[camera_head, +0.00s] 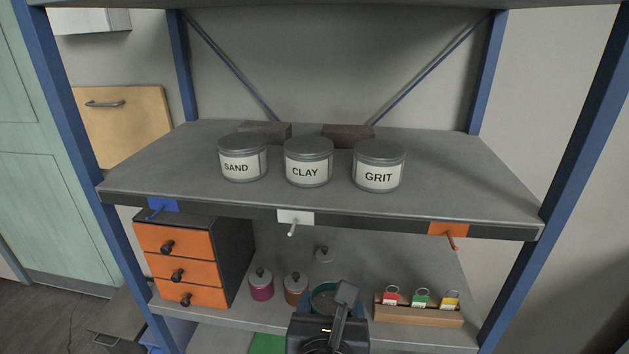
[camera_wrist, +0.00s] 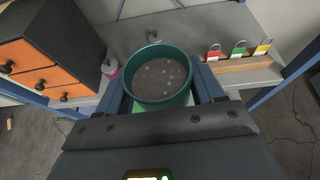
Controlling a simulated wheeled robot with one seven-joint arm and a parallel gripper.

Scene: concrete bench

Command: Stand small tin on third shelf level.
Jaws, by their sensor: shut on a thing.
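A small teal tin (camera_wrist: 137,90), open at the top with dark, pale-flecked contents, is upright between the two blue fingers of my gripper (camera_wrist: 160,92). The gripper is shut on it. In the head view the tin (camera_head: 319,290) shows at the lower middle, partly hidden by my gripper (camera_head: 325,312), at the front of the lower shelf (camera_head: 222,311). I cannot tell whether its base touches that shelf. The upper shelf (camera_head: 450,165) is above it and carries grey tins labelled SAND (camera_head: 243,160), CLAY (camera_head: 308,164) and GRIT (camera_head: 379,168).
An orange drawer unit (camera_head: 178,252) stands left on the lower shelf. A wooden padlock holder (camera_head: 419,314) is at right. Hooks (camera_head: 293,226) project from the upper shelf's front edge.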

